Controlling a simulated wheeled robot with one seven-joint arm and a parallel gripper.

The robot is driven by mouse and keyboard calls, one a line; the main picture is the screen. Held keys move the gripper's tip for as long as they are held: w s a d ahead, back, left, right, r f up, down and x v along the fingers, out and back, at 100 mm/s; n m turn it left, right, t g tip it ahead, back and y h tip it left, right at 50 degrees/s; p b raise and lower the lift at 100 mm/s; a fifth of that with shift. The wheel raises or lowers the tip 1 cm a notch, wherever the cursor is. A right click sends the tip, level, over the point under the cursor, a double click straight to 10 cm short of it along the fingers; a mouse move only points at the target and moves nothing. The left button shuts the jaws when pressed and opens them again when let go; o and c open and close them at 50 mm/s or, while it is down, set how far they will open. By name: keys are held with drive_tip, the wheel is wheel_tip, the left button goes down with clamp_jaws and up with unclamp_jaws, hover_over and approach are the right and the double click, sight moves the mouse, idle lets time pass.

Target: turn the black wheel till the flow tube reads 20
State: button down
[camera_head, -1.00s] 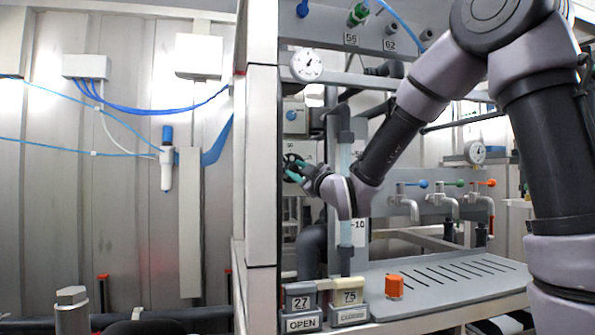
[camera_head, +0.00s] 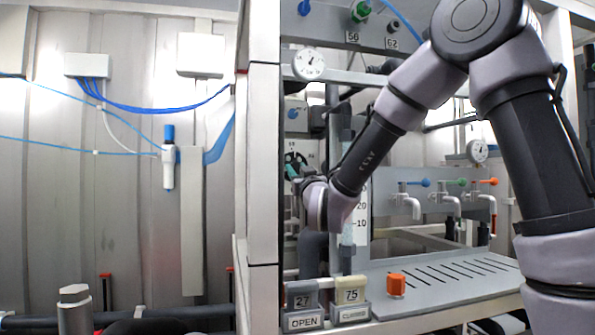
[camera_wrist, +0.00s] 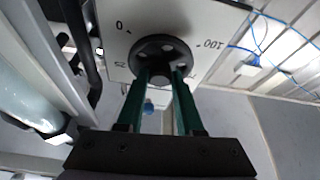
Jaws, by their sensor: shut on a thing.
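The black wheel (camera_wrist: 168,45) is on a pale plate marked 0 and 100 in the wrist view. In the head view the wheel (camera_head: 301,159) is partly hidden by my gripper. My gripper (camera_wrist: 162,79) has its green fingers on the wheel, one each side of its middle, and is shut on it. The gripper also shows in the head view (camera_head: 292,168). The clear flow tube (camera_head: 347,232) stands upright just right of the wheel. My arm covers its middle. The marks 20 and 10 show on its scale (camera_head: 361,222); no float can be made out.
A round gauge (camera_head: 308,64) is above the wheel. A grey slotted tray (camera_head: 440,283) with an orange block (camera_head: 396,285) lies below right. Tags 27 (camera_head: 302,301) and 75 (camera_head: 351,295) stand at its left. Three taps (camera_head: 445,203) are at the right. A white post stands left of the wheel.

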drive_tip(key=shift+f, duration=0.1)
idle(0.3)
drive_tip(key=c, duration=0.5)
unclamp_jaws()
drive_tip(key=shift+c, duration=0.2)
drive_tip(key=v, duration=1)
drive_tip(key=shift+s, duration=0.35)
drive_tip(key=shift+f, duration=0.15)
